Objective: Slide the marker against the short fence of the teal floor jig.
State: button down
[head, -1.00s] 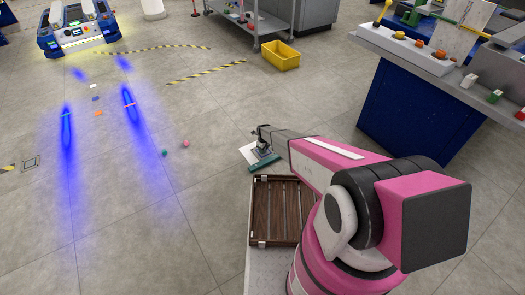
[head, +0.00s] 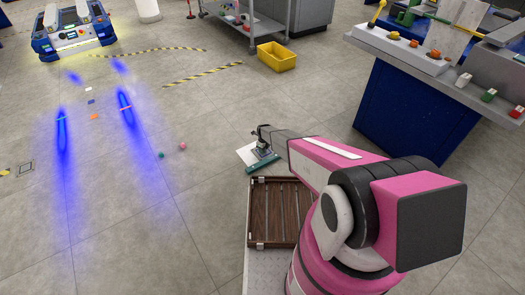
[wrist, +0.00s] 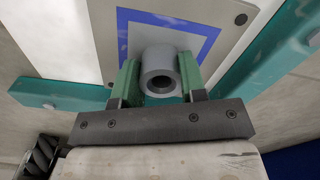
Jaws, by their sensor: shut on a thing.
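The marker (wrist: 160,72) is a grey round piece with a dark hole in its end. In the wrist view it sits between the green fingers of my gripper (wrist: 158,82), which is shut on it. Behind it is a pale plate with a blue square outline (wrist: 205,38). The teal jig has one bar (wrist: 60,93) at the left and a slanted bar (wrist: 275,50) at the right. The marker's contact with either bar is hidden. In the head view my gripper (head: 263,143) is over the jig (head: 262,163), and the marker cannot be made out.
A brown slatted tray (head: 272,210) lies near the jig, beside my arm. A blue workbench (head: 400,105) stands at the right. A yellow bin (head: 276,57) and a blue-white cart (head: 72,30) are farther back. The floor at the left is mostly open.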

jog(key=shift+w+d, duration=0.6)
jog(key=shift+d, duration=0.2)
dwell(0.5)
jog(key=c, duration=0.6)
grip_release()
notch_tip(320, 180, up, 11)
jog(key=shift+s, duration=0.1)
